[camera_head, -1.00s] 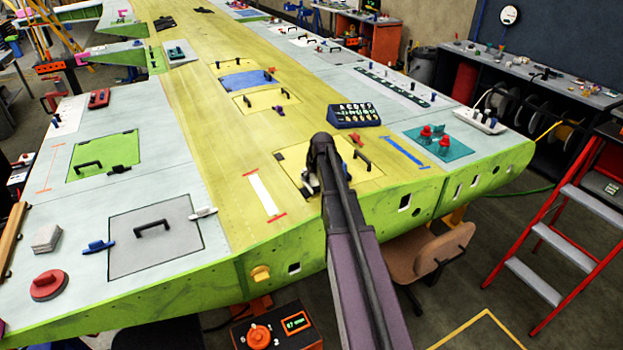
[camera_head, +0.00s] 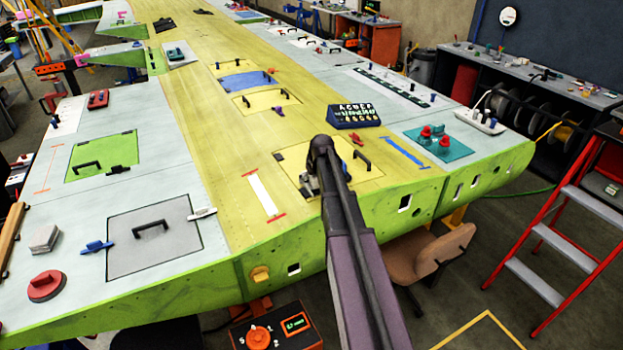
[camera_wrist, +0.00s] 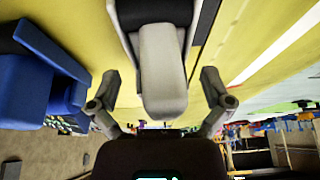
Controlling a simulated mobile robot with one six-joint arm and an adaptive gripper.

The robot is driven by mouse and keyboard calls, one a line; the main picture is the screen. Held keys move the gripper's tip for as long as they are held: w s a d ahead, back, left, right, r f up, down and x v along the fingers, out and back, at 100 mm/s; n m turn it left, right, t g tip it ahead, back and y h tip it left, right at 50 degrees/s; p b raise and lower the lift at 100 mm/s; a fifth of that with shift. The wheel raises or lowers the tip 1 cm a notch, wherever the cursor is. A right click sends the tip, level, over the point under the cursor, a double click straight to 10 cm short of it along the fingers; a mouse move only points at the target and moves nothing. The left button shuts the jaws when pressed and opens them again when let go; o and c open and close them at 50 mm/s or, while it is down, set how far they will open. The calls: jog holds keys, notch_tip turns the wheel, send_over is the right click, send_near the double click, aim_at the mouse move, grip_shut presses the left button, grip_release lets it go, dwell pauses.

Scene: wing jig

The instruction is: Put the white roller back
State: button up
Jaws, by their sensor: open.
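My gripper (camera_wrist: 160,92) is open, its two dark fingers apart. A pale, rounded block (camera_wrist: 162,70) with dark parts around it lies between and beyond the fingers in the wrist view; it may be the white roller, but its full shape is cut off. I cannot tell whether a finger touches it. In the head view, my arm hides most of the gripper, over the yellow access panel (camera_head: 289,158). A small grey-white shape (camera_head: 309,184) shows just left of my arm there; I cannot tell which part it is.
A white strip (camera_head: 262,193) lies left of my arm. A dark blue lettered box (camera_head: 354,117) stands beyond the panel, with a black handle (camera_head: 362,157) nearer. A teal tray (camera_head: 440,143) with red knobs is at right. A red step ladder (camera_head: 570,215) stands beside the wing.

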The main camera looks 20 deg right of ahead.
jog(key=shift+r, duration=0.1)
jog(key=shift+s+r+p, duration=0.15)
jog(key=shift+r+p, duration=0.8)
jog(key=shift+p, duration=0.1)
jog(key=p+v, duration=1)
jog(key=shift+s+r, duration=0.2)
jog(key=shift+r, duration=0.15)
jog(key=shift+a, duration=0.15)
jog(key=s+a+f+g, duration=0.1)
jog(key=s+a+g, duration=0.3)
jog(key=s+a, duration=1.8)
jog(key=shift+a+f+g, duration=0.2)
jog(key=shift+a+g, duration=0.1)
jog(key=shift+a, duration=0.05)
